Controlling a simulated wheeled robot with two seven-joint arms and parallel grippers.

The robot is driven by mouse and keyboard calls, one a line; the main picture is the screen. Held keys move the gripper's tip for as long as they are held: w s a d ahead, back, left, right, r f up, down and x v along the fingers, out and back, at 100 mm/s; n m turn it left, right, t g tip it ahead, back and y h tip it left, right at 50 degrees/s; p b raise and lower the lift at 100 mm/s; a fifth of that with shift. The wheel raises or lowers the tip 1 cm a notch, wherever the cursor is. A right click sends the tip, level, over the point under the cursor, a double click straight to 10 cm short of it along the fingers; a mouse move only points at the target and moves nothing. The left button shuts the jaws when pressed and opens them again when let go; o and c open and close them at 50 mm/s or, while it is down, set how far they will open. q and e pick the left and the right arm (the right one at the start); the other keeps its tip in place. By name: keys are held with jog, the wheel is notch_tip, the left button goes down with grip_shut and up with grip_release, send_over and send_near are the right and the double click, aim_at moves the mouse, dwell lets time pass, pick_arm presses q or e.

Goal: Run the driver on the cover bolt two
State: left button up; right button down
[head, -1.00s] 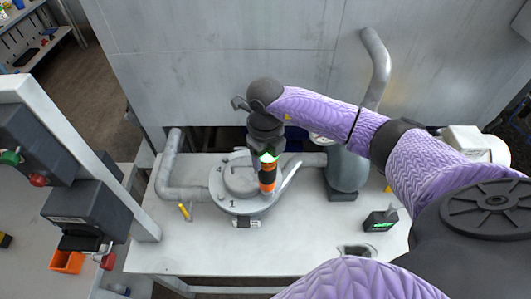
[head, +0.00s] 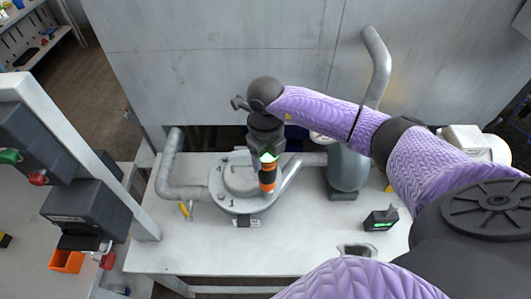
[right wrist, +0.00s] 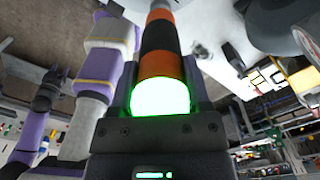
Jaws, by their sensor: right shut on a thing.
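My right gripper (head: 266,152) is shut on the driver (head: 267,178), an orange and black tool with a green glowing end. The driver stands close to upright over the right part of the round grey cover (head: 238,180). The driver also fills the upper middle of the right wrist view (right wrist: 160,62), its lit end between the fingers. The numeral 1 shows at the cover's front edge; another mark at its left is too small to read surely. The driver's tip and cover bolt two cannot be made out beneath the tool.
Grey pipes (head: 170,170) bend to the table left of the cover. A dark grey vessel (head: 346,168) stands to its right. A small box with a green display (head: 380,221) sits front right. The front of the light table (head: 200,257) is clear.

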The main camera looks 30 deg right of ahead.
jog(key=shift+f+b, duration=0.7)
jog(key=shift+f, duration=0.05)
dwell(1.1)
jog(key=shift+s+f, duration=0.1)
jog(key=shift+f, duration=0.05)
dwell(0.4)
dwell(0.6)
dwell(0.4)
jog(key=shift+r+p, duration=0.3)
jog(key=shift+r, duration=0.35)
jog(key=shift+r+p, duration=0.95)
jog(key=shift+r, duration=0.25)
